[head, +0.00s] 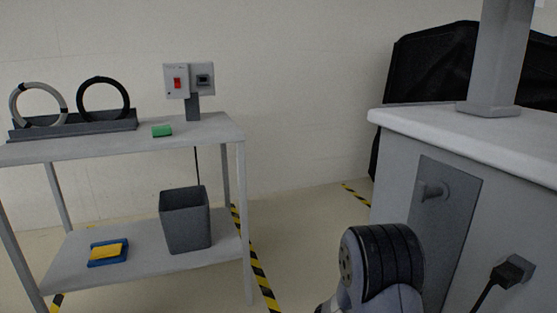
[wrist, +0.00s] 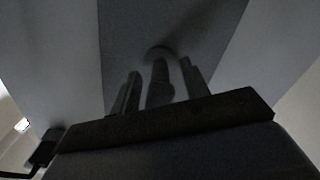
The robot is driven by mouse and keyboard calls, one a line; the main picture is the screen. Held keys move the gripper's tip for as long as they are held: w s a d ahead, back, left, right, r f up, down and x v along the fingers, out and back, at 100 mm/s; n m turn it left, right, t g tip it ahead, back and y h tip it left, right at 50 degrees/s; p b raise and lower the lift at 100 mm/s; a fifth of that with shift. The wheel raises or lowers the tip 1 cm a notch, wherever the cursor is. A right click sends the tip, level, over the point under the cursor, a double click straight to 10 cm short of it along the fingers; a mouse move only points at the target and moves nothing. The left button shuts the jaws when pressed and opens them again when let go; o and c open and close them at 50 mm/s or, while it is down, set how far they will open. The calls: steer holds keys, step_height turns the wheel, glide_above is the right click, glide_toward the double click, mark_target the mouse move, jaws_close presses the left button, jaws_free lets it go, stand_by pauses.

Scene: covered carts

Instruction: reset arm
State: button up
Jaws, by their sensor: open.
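My gripper (wrist: 160,88) shows in the wrist view, dark and poorly lit. Its two fingers stand apart, with nothing seen held in them. A round grey knob (wrist: 160,65) on a dark panel (wrist: 215,30) lies beyond and between the fingers in that picture. The head view shows the same knob (head: 432,190) sticking out of the panel (head: 455,215) on the white cabinet's (head: 400,165) front. Part of my arm, a grey and black joint, is at the bottom centre-right of the head view. My gripper itself is out of that view.
A black plug (head: 512,270) with a cord sits in the cabinet's front. A grey cart (head: 215,130) at left carries two rings (head: 103,80) on a rack, a switch box (head: 176,82) and a green block (head: 162,131). A bin (head: 185,220) stands below. Floor between is clear.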

steer(key=shift+n, duration=1.8)
